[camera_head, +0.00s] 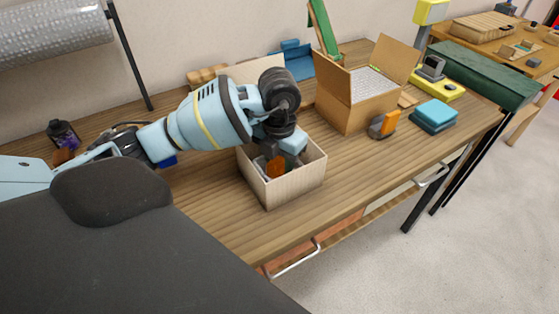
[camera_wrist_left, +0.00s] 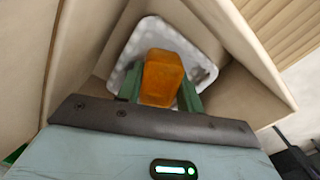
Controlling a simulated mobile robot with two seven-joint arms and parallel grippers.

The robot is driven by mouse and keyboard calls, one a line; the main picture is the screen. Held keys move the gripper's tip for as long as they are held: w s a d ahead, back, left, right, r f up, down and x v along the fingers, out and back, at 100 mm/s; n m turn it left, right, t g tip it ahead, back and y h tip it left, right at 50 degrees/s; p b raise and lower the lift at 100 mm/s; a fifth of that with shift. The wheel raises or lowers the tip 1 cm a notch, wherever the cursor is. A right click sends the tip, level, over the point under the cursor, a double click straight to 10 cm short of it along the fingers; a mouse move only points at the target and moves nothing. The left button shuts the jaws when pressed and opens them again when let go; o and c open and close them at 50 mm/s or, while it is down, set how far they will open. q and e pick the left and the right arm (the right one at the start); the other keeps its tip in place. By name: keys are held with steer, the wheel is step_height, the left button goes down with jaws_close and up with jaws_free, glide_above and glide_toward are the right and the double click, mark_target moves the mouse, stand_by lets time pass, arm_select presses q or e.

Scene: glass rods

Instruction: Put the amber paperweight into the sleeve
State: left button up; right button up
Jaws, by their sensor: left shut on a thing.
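The amber paperweight (camera_wrist_left: 162,78) is an orange block held between the green fingers of my left gripper (camera_wrist_left: 160,92). In the head view the gripper (camera_head: 274,158) points down into an open pale box (camera_head: 283,192), and the amber paperweight (camera_head: 277,168) shows inside the box's walls. A whitish, bumpy, roughly square piece, apparently the sleeve (camera_wrist_left: 203,72), lies in the box around and below the paperweight in the wrist view. I cannot tell whether the paperweight is inside it or just above it. My right gripper is not in view.
An open cardboard box (camera_head: 358,116) with bubble-like lining stands right of the pale box. An orange and grey item (camera_head: 384,125) and blue stacked pads (camera_head: 434,116) lie farther right. A bubble-wrap roll (camera_head: 50,32) hangs at back left. The front tabletop is clear.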

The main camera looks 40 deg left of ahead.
mark_target(279, 160)
arm_select(q)
steer(key=o, duration=0.9)
steer(key=shift+c, duration=0.2)
steer(key=shift+r, duration=0.1)
steer(key=shift+r, duration=0.3)
step_height(279, 160, up, 12)
steer(key=p, duration=0.1)
steer(key=shift+p, duration=0.4)
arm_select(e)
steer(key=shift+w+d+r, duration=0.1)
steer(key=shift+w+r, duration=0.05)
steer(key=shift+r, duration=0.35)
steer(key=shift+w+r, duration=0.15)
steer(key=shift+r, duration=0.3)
arm_select(q)
steer(key=shift+f, duration=0.15)
